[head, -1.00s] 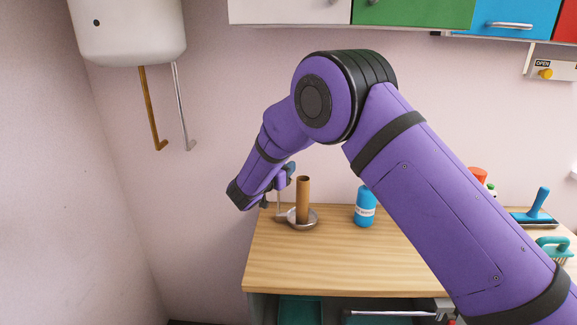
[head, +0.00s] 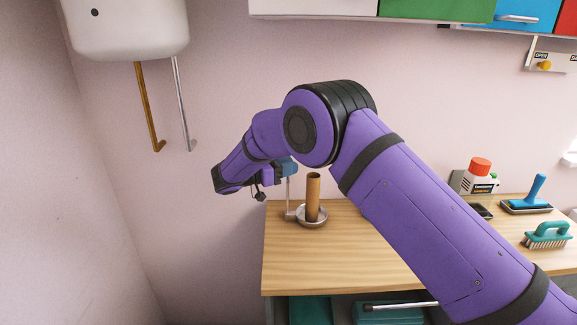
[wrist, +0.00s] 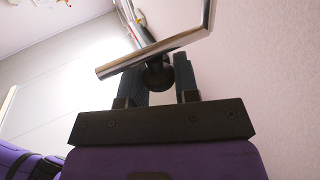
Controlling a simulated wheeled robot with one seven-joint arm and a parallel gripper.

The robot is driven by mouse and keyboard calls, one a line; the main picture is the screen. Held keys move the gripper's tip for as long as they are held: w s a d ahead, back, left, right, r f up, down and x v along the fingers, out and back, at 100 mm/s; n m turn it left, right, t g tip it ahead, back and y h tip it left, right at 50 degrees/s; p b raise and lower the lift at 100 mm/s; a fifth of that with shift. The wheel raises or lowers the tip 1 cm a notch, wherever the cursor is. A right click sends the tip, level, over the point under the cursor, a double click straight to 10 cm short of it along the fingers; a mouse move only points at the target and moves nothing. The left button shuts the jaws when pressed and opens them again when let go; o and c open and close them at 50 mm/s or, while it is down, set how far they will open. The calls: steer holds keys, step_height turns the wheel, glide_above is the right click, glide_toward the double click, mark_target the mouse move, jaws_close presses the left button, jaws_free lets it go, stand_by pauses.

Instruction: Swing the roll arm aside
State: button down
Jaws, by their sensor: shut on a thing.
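A brown cardboard tube (head: 313,195) stands upright in a round metal holder (head: 312,222) at the left end of the wooden worktop. A thin metal post (head: 288,195) rises just left of the tube, up to my gripper (head: 288,168). In the wrist view, my gripper (wrist: 158,82) is shut on a round black knob (wrist: 158,73), one finger on each side. The knob is joined to a shiny metal bar (wrist: 125,66), which I take as the roll arm. In the head view, the knob and the bar's upper part are hidden or too small to make out.
The worktop (head: 330,265) is clear in front of the holder. A teal brush (head: 546,236), a blue-handled tool (head: 537,193) and a red-topped container (head: 480,170) stand at the right. A water heater (head: 125,25) with two pipes hangs at the left.

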stand_by(0.4)
steer(key=c, duration=0.9)
jaws_free()
steer(key=v, duration=1.1)
steer(key=shift+w, duration=0.15)
steer(key=shift+f, duration=0.1)
